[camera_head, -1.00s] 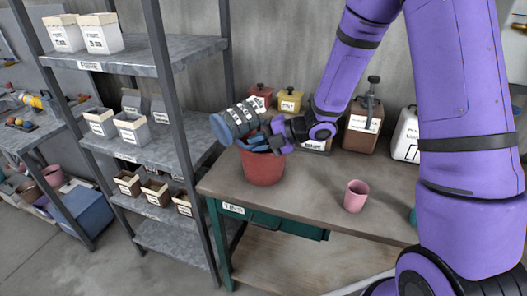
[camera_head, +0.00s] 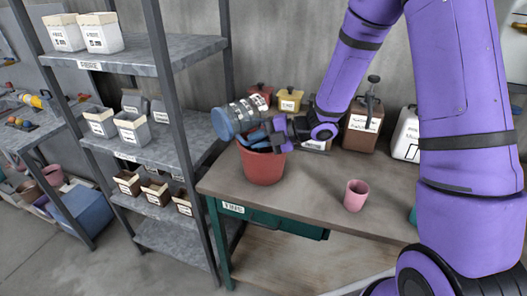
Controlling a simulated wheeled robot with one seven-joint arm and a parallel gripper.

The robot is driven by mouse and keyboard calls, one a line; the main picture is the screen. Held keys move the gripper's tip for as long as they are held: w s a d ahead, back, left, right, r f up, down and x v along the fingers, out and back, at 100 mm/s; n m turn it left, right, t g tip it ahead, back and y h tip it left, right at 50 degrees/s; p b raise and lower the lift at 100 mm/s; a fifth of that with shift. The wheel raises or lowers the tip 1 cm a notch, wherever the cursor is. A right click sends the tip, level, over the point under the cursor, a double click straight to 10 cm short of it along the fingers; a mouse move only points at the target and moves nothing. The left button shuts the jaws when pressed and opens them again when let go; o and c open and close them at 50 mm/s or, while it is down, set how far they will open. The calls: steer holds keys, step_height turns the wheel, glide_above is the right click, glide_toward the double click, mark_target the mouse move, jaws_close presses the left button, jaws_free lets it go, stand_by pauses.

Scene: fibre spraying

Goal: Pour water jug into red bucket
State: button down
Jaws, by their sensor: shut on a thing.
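The red bucket (camera_head: 264,167) stands upright on the workbench near its left end. The water jug (camera_head: 238,117) is a blue-grey container with a pale banded middle, tilted onto its side above the bucket's rim. Its blue end points left. My gripper (camera_head: 267,132) comes in from the right and is shut on the jug, just over the bucket. The fingers are partly hidden by the jug and my wrist. I cannot see any water, and the bucket's inside is mostly hidden.
The workbench (camera_head: 315,188) carries a pink cup (camera_head: 356,195) at front. Red and yellow containers (camera_head: 290,99), a brown container (camera_head: 363,124) and a white canister (camera_head: 406,135) stand along the back. A metal shelf (camera_head: 160,55) with boxes stands close on the left. The bench's middle is clear.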

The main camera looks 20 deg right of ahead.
steer(key=shift+r+y, duration=0.25)
steer(key=shift+y, duration=0.05)
stand_by(0.5)
steer(key=shift+a+f+n+h, duration=0.1)
steer(key=shift+f+n+h, duration=0.2)
steer(key=shift+f+h, duration=0.4)
steer(key=shift+f+n+t+h+b, duration=0.35)
steer(key=shift+n+h, duration=0.3)
steer(key=shift+h, duration=0.7)
steer(key=shift+f+n+t+h+b, duration=0.35)
steer(key=shift+n+h, duration=0.25)
steer(key=shift+h, duration=0.8)
steer(key=shift+f+n+t+h+b, duration=0.35)
steer(key=shift+n+h, duration=0.3)
steer(key=shift+h, duration=0.7)
steer(key=shift+s+a+f+n+t+h+b, duration=0.15)
steer(key=shift+a+n+t+h+b, duration=0.2)
steer(key=shift+h, duration=0.45)
steer(key=shift+s+a+f+n+t+h+b, duration=0.2)
steer(key=shift+a+n+t+h+b, duration=0.2)
steer(key=shift+h+b, duration=0.45)
steer(key=shift+s+a+f+n+t+h+b, duration=0.1)
steer(key=shift+f+n+t+h+b, duration=0.05)
steer(key=shift+f+h+b, duration=0.2)
steer(key=shift+a+f+n+t+h+b, duration=0.15)
steer(key=shift+f+h+b, duration=0.1)
steer(key=shift+f+h, duration=0.2)
